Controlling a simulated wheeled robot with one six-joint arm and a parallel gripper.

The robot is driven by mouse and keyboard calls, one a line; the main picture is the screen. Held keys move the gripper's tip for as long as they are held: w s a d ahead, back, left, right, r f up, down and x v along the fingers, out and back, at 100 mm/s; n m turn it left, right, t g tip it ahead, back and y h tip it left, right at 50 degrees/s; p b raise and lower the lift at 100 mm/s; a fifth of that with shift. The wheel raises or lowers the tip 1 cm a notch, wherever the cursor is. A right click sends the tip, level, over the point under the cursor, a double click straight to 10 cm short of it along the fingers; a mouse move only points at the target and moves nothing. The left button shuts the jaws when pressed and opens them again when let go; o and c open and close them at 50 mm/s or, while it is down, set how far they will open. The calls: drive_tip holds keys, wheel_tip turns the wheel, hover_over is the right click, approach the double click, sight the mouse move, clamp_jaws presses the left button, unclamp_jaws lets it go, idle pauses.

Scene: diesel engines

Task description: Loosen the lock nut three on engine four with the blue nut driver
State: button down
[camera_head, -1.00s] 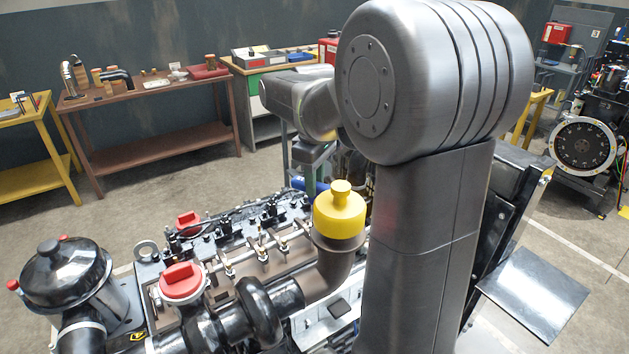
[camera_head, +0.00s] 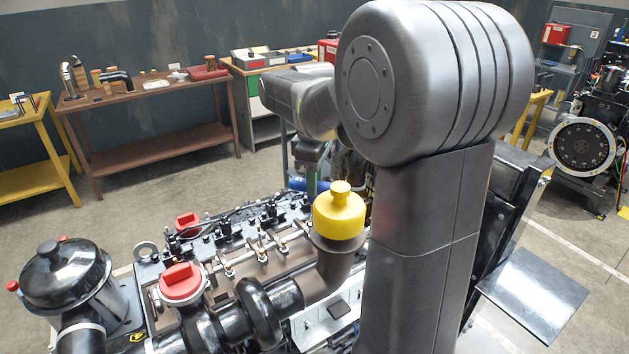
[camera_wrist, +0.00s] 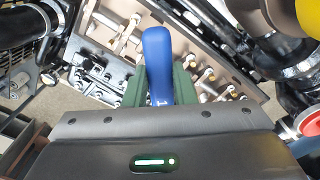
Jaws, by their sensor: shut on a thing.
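My gripper (camera_wrist: 159,92) is shut on the blue nut driver (camera_wrist: 157,55), whose blue handle stands between the green fingers in the wrist view. A figure "1" shows on the handle. The driver's tip is hidden behind the handle and gripper. The engine (camera_head: 218,268) has its valve gear exposed, with several rocker arms and small nuts in a row. These also show beneath the driver in the wrist view (camera_wrist: 205,75). I cannot tell which nut is lock nut three, nor whether the driver touches one. In the head view my arm hides much of the gripper.
A yellow cap (camera_head: 340,212) on a brown pipe rises from the engine close to my arm. A red cap (camera_head: 181,282) and a black domed housing (camera_head: 66,275) stand at left. Brown (camera_head: 150,140) and yellow (camera_head: 38,180) benches stand behind, with clear floor between.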

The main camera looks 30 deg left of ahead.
drive_tip(key=shift+r, duration=4.15)
